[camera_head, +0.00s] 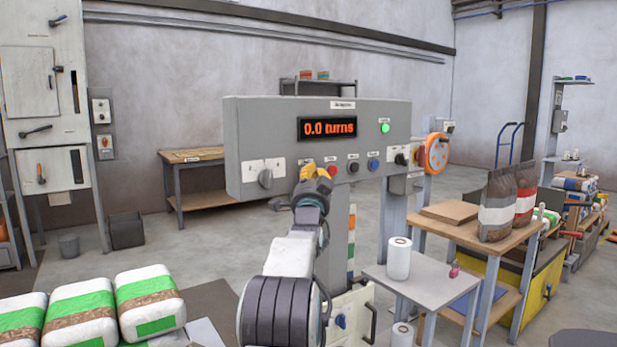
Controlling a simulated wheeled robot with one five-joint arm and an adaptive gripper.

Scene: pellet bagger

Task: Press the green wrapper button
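A grey control panel (245,130) stands ahead with a display (327,128) reading "0.0 turns" in orange. A round, bright green light or button (385,128) shows to the right of the display. Below the display are a red button (332,170), a dark button (353,167) and a blue button (373,165).
An orange wheel (437,153) stands at the right. White-and-green bags (150,302) lie at lower left. A small table (424,283) holds a white roll (398,258).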

